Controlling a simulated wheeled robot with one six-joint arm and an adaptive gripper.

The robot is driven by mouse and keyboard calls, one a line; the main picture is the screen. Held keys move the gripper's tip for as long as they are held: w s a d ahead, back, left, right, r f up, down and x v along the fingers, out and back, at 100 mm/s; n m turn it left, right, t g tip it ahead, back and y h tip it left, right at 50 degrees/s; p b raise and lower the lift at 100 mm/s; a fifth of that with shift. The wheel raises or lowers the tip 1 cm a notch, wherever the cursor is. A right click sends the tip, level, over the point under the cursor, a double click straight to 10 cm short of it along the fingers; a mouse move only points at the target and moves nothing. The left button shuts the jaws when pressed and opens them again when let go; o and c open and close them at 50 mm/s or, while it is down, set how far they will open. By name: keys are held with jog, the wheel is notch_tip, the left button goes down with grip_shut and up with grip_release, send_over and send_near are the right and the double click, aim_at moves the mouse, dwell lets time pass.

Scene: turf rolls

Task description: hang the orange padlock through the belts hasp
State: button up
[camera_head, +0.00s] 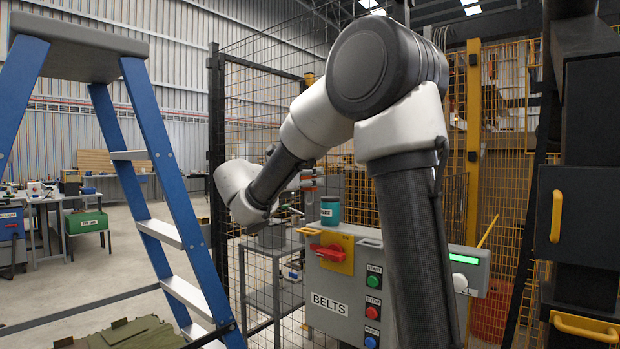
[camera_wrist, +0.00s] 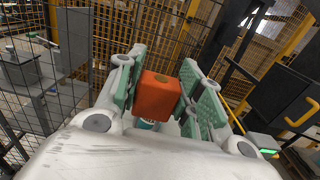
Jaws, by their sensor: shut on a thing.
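The orange padlock (camera_wrist: 158,100) is between the green-padded fingers of my gripper (camera_wrist: 162,88) in the wrist view, gripped by them. Its block-like body shows; I cannot make out its shackle. In the head view my forearm and wrist partly hide the gripper, and the padlock is too small to make out surely. The grey BELTS control box (camera_head: 345,285) stands below and right of my wrist. It has a red rotary handle (camera_head: 327,252) on a yellow plate (camera_head: 338,264). I cannot clearly tell the hasp from the other fittings there.
A teal jar (camera_head: 330,210) stands on top of the control box. A blue stepladder (camera_head: 150,150) stands at the left and a grey shelf stand (camera_head: 275,270) beside the box. Wire mesh fencing is behind. Black cabinets with yellow handles (camera_head: 556,216) are at the right.

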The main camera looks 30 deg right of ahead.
jog(key=shift+a, duration=0.1)
jog(key=shift+f, duration=2.95)
jog(key=shift+f, duration=2.55)
jog(key=o, duration=1.1)
jog(key=shift+o, duration=0.2)
send_near(308, 198)
jog(key=f, duration=0.1)
jog(key=a+f, duration=0.1)
jog(key=f, duration=0.1)
jog(key=a+f, duration=0.1)
jog(key=f, duration=0.1)
jog(key=shift+s, duration=0.4)
